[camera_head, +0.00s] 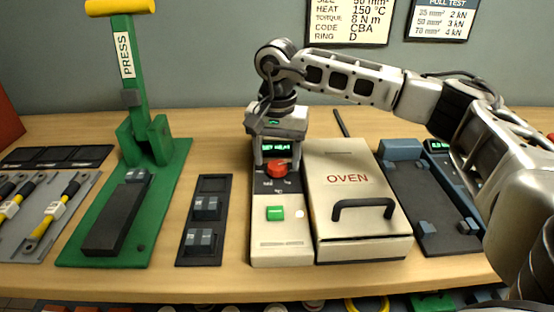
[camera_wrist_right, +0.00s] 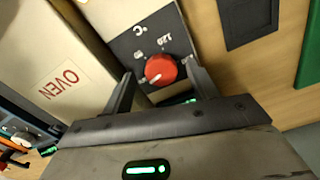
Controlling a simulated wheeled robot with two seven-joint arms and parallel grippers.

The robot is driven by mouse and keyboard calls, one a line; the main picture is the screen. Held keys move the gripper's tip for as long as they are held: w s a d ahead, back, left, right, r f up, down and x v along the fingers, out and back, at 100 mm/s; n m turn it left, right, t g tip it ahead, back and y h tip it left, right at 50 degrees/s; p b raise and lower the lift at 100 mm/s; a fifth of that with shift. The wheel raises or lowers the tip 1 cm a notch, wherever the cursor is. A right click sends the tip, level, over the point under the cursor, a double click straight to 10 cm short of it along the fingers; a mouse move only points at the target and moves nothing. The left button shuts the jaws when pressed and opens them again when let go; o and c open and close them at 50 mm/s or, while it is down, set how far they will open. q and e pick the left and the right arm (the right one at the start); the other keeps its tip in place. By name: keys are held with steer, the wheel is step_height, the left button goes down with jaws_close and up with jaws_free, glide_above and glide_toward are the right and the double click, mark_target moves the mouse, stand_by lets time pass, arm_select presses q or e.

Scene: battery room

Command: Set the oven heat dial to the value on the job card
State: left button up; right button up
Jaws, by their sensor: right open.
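The red oven heat dial (camera_head: 277,169) sits on the dark upper panel of the white oven control unit (camera_head: 262,250). In the right wrist view the dial (camera_wrist_right: 161,70) shows a pale pointer mark toward its lower left; "120" and "°C" are readable on the panel. My right gripper (camera_head: 277,158) is open at the dial, pointing down, with one finger on each side; contact cannot be told. It also shows in the right wrist view (camera_wrist_right: 160,78). The job card (camera_head: 347,22) on the wall reads 150 °C. My left gripper is out of view.
The closed oven (camera_head: 350,160) with a black handle stands right of the control unit. A green press (camera_head: 160,200) and a black tray (camera_head: 205,185) stand to the left. A dark blue-grey fixture (camera_head: 425,205) is on the right. A green button (camera_head: 275,213) lies below the dial.

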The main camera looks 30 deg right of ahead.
steer(key=shift+f, duration=0.75)
steer(key=c, duration=1)
steer(key=shift+m, duration=0.3)
